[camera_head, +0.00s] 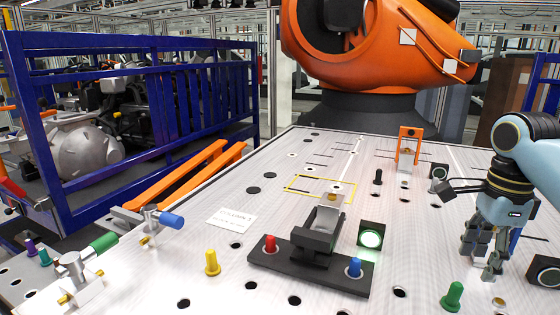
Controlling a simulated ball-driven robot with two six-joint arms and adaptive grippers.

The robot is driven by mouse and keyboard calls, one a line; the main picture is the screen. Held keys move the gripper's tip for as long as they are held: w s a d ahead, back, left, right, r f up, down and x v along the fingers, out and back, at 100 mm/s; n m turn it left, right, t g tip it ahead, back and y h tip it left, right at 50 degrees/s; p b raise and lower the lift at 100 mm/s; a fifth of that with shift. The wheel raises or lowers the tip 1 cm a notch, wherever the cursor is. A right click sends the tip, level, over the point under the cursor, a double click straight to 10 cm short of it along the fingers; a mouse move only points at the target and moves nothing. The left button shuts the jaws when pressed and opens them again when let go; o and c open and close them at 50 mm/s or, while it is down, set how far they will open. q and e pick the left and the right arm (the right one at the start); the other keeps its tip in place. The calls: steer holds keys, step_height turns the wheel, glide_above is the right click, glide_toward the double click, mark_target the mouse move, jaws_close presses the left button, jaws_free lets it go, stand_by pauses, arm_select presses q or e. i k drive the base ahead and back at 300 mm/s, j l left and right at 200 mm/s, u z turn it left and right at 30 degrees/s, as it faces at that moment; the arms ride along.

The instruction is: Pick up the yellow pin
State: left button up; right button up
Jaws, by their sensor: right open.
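The yellow pin (212,263) stands upright on the light metal table at the front left, to the left of the black fixture. My right gripper (479,268) hangs at the right side of the table, fingers pointing down, open and apart from the pin. It is far to the right of the yellow pin, above and behind the green pin. My left gripper does not show in the head view.
A black fixture (272,259) holds a red pin (270,244) and a blue pin (354,267). A green pin (453,297) stands at the front right. Clamps (148,218) line the left edge.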

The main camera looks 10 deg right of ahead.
mark_target(212, 268)
steer(key=k, duration=1.4)
